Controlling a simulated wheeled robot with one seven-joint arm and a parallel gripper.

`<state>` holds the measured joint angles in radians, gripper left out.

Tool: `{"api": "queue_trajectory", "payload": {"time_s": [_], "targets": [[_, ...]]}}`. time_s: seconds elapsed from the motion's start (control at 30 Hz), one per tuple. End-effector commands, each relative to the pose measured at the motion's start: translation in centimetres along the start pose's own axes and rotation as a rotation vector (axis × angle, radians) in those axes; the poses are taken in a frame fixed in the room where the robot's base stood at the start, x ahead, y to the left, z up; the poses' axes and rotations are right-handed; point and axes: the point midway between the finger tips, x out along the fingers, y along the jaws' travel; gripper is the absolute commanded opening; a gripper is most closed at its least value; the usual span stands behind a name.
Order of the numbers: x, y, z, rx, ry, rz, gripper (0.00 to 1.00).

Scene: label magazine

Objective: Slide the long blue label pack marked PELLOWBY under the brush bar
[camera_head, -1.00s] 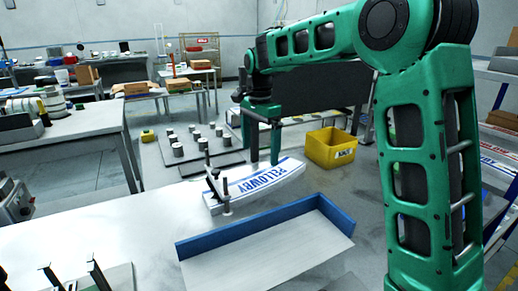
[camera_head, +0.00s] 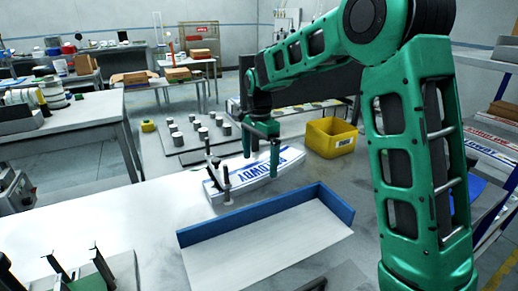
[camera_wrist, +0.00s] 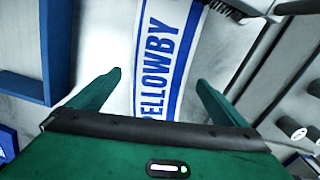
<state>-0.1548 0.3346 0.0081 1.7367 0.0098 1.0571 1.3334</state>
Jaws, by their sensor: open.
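The PELLOWBY label pack (camera_head: 240,186) is a long, slightly curved white strip with blue edge bands and blue lettering, lying flat on the bench. It also shows in the wrist view (camera_wrist: 168,60), running between my fingers. My gripper (camera_head: 261,155) is open, with one finger on each side of the pack; I cannot tell whether either finger touches it. The gripper also shows in the wrist view (camera_wrist: 158,80). The brush bar with dark posts (camera_head: 226,182) stands at the pack's left end; its black bristles (camera_wrist: 222,9) show at the pack's edge. Whether the end is under them is unclear.
A blue-walled tray (camera_head: 250,212) lies in front of the pack. A yellow bin (camera_head: 331,138) stands to the right behind. Several grey cylinders (camera_head: 177,138) stand on a plate at the back. The white bench surface (camera_head: 100,215) at left is mostly clear.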

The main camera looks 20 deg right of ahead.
Motion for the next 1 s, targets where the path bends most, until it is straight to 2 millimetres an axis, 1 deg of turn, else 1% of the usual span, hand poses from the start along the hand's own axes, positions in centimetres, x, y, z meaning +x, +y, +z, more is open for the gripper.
{"api": "queue_trajectory", "payload": {"time_s": [0.03,0.1,0.2,0.33,0.6,0.63,0.67,0.7,0.87,0.9,1.0], "targets": [[0.7,0.1,0.0,-0.001,-0.001,0.004,0.97],[1.4,0.0,0.1,-0.001,-0.001,0.003,0.97],[2.1,0.0,0.1,-0.002,-0.001,0.002,0.97],[2.5,0.0,0.1,-0.001,0.000,0.000,0.97],[2.6,0.0,0.0,-0.001,0.000,0.000,0.97],[2.6,0.0,0.0,-0.001,0.000,0.000,0.93],[2.6,0.0,0.0,-0.001,0.000,0.000,0.86],[2.6,0.0,0.0,-0.001,0.000,0.000,0.76],[2.6,0.0,0.0,0.000,0.000,0.000,0.38],[2.6,0.0,0.0,0.000,0.000,0.000,0.33],[2.6,0.0,-0.1,0.000,0.000,0.000,0.33]]}}
